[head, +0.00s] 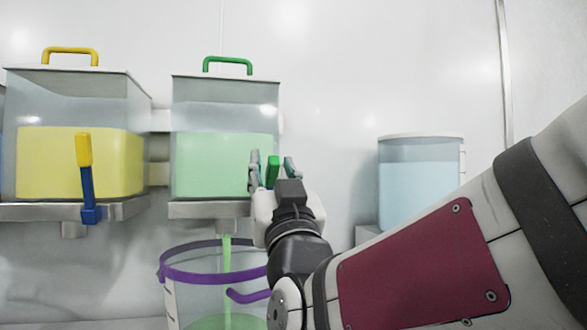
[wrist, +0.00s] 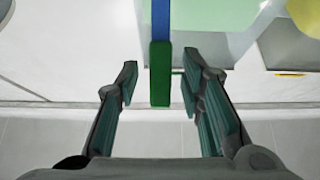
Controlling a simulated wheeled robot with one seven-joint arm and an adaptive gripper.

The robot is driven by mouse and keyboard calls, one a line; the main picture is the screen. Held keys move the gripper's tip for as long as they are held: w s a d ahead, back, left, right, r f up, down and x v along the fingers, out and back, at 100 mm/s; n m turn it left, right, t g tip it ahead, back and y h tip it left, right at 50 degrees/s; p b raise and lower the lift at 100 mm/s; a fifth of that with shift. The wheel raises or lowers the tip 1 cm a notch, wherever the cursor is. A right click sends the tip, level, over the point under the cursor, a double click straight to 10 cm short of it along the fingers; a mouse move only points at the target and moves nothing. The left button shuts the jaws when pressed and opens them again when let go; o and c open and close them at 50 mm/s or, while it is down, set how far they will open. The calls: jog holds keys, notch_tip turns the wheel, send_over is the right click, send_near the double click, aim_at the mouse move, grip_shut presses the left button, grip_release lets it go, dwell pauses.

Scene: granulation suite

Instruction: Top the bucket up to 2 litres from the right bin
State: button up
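The green bin (head: 224,165), rightmost of the row with levers, has a green lid handle and holds pale green contents. A green stream (head: 227,265) falls from its outlet into the bucket. The bucket (head: 163,275), clear with a purple rim, stands below, with green contents at its bottom; its level marks are unreadable. My gripper (head: 272,172) is at the bin's front right, fingers on either side of the green lever grip (wrist: 160,75). In the wrist view my gripper (wrist: 158,80) is open, with a gap on each side of the grip. My arm hides the bucket's right side.
A yellow bin (head: 80,160) with a yellow-tipped blue lever (head: 86,180) stands to the left. Another bin's edge shows at far left. A clear container of pale blue contents (head: 420,185) stands at the right, behind my arm. The wall between it and the green bin is bare.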

jog(key=v, duration=0.7)
jog(key=shift+c, duration=0.6)
